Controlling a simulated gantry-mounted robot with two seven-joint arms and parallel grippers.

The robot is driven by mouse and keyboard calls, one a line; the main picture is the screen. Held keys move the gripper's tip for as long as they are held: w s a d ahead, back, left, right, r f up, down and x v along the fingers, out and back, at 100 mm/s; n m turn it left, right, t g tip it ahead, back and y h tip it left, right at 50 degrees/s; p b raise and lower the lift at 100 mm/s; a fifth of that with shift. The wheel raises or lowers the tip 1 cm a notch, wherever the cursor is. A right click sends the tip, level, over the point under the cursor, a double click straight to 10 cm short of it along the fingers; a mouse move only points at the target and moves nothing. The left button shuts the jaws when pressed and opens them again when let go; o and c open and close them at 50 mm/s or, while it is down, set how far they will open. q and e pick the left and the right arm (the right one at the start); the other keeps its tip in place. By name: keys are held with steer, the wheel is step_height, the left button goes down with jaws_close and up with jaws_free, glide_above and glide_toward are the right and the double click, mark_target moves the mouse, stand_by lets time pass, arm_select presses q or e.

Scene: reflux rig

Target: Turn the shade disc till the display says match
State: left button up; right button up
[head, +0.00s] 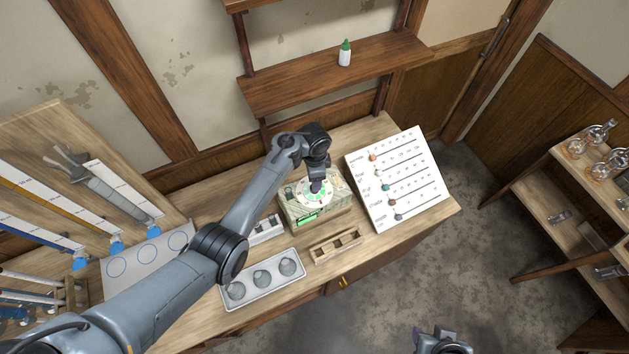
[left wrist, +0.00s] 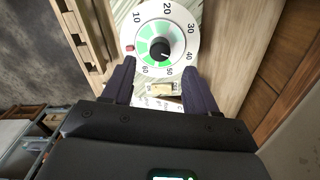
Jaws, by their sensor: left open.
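The shade disc (left wrist: 183,28) is a white dial with green segments of differing shade, numbers 10 to 60 around its rim and a black knob (left wrist: 160,50) at its centre. A small red marker (left wrist: 130,47) sits at its left rim, between 10 and 60. The disc lies on top of a patterned box (head: 331,213). The box has a lit green display (head: 308,218); its words are too small to read. My left gripper (left wrist: 160,88) is open, its fingers pointing at the disc's lower edge. In the head view it hides part of the disc. My right gripper (head: 443,343) shows partly at the bottom edge.
A white slider board (head: 405,170) stands right of the box. A tray (head: 262,281) with three grey round pieces and a wooden rack (head: 335,245) lie in front. A green-capped bottle (head: 345,54) stands on the wall shelf. Glassware shelves stand far right.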

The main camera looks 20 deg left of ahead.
arm_select(q)
steer(key=shift+r, duration=2.15)
steer(key=shift+s+a, duration=0.1)
steer(key=s+a+f+n, duration=0.1)
steer(key=s, duration=0.2)
steer(key=s+a+f+n, duration=0.1)
steer(key=s+f, duration=0.1)
steer(key=s+a+f+n+t, duration=0.1)
steer(key=s, duration=0.2)
steer(key=shift+s+a+f, duration=0.2)
steer(key=shift+s+f, duration=0.1)
steer(key=s+r+n+t, duration=0.1)
steer(key=s+r+n, duration=0.2)
steer(key=s, duration=0.9)
steer(key=s+r+n+t, duration=0.1)
steer(key=s+r+n, duration=0.2)
steer(key=s, duration=0.9)
step_height(320, 180, up, 3)
steer(key=shift+a+n+t, duration=0.25)
steer(key=shift+n+t, duration=0.05)
